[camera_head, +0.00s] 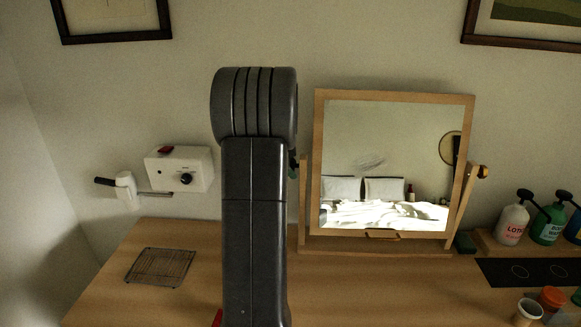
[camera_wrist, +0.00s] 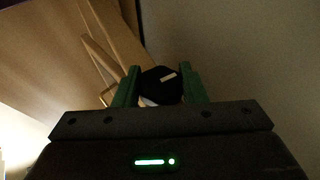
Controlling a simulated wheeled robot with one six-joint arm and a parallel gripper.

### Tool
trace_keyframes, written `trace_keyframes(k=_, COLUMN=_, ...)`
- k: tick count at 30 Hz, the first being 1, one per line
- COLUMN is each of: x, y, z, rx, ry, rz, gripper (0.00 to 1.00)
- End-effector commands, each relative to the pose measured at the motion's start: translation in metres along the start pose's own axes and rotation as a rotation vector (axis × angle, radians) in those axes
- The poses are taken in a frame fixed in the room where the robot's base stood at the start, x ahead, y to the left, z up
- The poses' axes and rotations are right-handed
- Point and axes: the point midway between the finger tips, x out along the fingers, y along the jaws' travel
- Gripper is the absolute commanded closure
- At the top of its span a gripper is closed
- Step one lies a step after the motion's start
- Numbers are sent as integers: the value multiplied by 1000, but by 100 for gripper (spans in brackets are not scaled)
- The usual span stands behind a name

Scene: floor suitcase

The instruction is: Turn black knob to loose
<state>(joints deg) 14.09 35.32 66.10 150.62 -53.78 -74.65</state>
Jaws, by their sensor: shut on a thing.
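The black knob (camera_wrist: 158,82) sits between the green fingers of my gripper (camera_wrist: 160,88) in the wrist view. It has a pale mark on its face, toward the upper right. The fingers are shut on it, one on each side. In the head view my dark arm hides this knob and most of my gripper; only a small dark green bit shows at the left post of the tilting mirror (camera_head: 316,150). The mirror leans in its wooden stand, and another knob (camera_head: 481,172) shows on its right post.
A white wall box (camera_head: 160,175) with a small dark dial and a hair dryer (camera_head: 125,190) are at the left. A wire rack (camera_head: 160,266) lies on the wooden tabletop (camera_head: 110,300). Pump bottles (camera_head: 512,224) stand at the right. The tabletop before the mirror is clear.

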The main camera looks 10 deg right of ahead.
Motion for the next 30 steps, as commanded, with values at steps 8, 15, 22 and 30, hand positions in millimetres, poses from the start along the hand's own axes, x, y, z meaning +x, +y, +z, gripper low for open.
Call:
trace_keyframes(k=8, x=-2, y=-3, z=-1, rx=-3, ry=1, rz=2, gripper=85)
trace_keyframes(k=15, x=-2, y=-3, z=-1, rx=-2, ry=1, rz=1, gripper=53)
trace_keyframes(k=22, x=-1, y=-2, z=-1, rx=-3, ry=1, rz=5, gripper=42)
trace_keyframes(k=30, x=-14, y=-2, z=0, rx=-3, ry=0, rz=3, gripper=42)
